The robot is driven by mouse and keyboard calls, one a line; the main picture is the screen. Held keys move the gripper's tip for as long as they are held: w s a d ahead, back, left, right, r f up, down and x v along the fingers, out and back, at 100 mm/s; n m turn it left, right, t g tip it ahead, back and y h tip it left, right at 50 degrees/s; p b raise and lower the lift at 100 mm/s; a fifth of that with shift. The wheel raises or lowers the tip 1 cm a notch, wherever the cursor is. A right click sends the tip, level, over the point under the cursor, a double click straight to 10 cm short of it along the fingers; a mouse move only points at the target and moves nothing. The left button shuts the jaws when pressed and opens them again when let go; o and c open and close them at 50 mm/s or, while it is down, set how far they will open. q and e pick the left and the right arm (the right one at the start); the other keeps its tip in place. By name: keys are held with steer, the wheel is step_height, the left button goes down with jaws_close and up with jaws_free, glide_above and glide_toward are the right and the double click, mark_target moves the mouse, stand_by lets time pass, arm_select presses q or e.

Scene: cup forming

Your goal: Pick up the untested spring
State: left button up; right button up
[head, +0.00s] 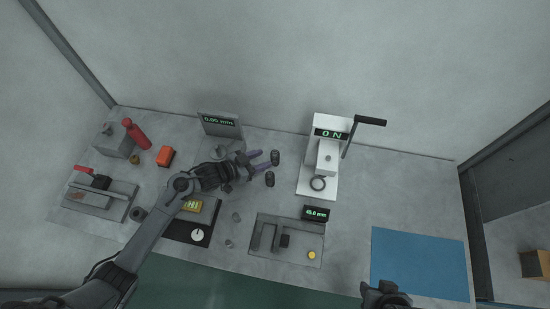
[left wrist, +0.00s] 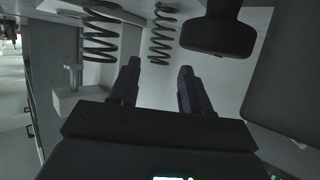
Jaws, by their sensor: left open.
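Two dark coil springs stand near the middle of the table in the head view, a far spring (head: 275,157) and a near spring (head: 270,179). I cannot tell from their looks which is the untested one. My left gripper (head: 259,159) reaches in from the left, with its fingertips just short of the springs. In the left wrist view my left gripper (left wrist: 157,84) is open and empty. One spring (left wrist: 162,36) is ahead of the gap between the fingers, and another spring (left wrist: 100,38) is ahead of the left finger. My right gripper (head: 385,293) is partly cut off at the bottom edge.
A white press (head: 322,160) with a black lever and an "ON" display stands right of the springs. A grey fixture plate (head: 268,251) with a small display is in front. A blue mat (head: 425,262) lies at right.

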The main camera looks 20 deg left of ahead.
mark_target(272, 156)
arm_select(q)
steer(key=shift+r+b+x, duration=0.2)
steer(key=shift+b+x, duration=0.1)
steer(key=shift+x, duration=2.25)
steer(key=shift+d, duration=0.1)
steer(key=shift+c, duration=0.5)
steer(key=c, duration=0.7)
